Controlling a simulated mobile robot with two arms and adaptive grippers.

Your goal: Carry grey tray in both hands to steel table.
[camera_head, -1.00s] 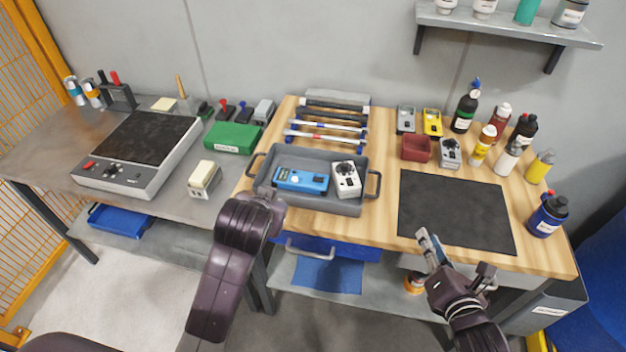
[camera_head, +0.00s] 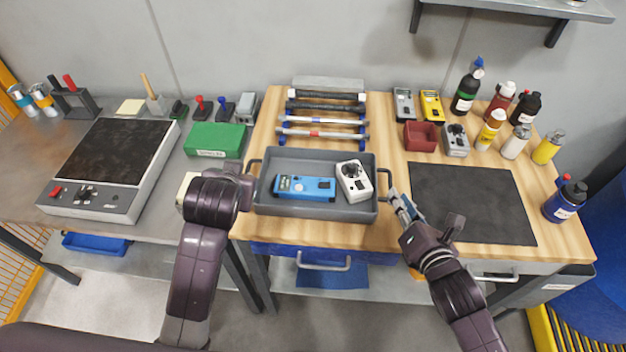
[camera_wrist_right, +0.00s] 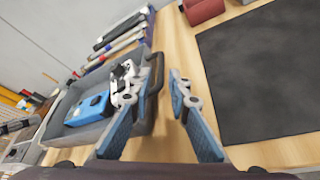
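The grey tray (camera_head: 315,212) sits on the wooden worktop (camera_head: 340,236) and holds a blue meter (camera_head: 304,188) and a white device with a dark knob (camera_head: 353,181). My right gripper (camera_head: 393,200) is at the tray's right handle. In the right wrist view its fingers (camera_wrist_right: 156,84) are open, with the dark handle (camera_wrist_right: 155,72) between them. My left gripper (camera_head: 246,174) is at the tray's left handle; my own wrist hides most of its fingers, so its grip is unclear. The steel table (camera_head: 165,208) stands to the left, against the wooden bench.
Tool rods (camera_head: 322,120) lie behind the tray.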

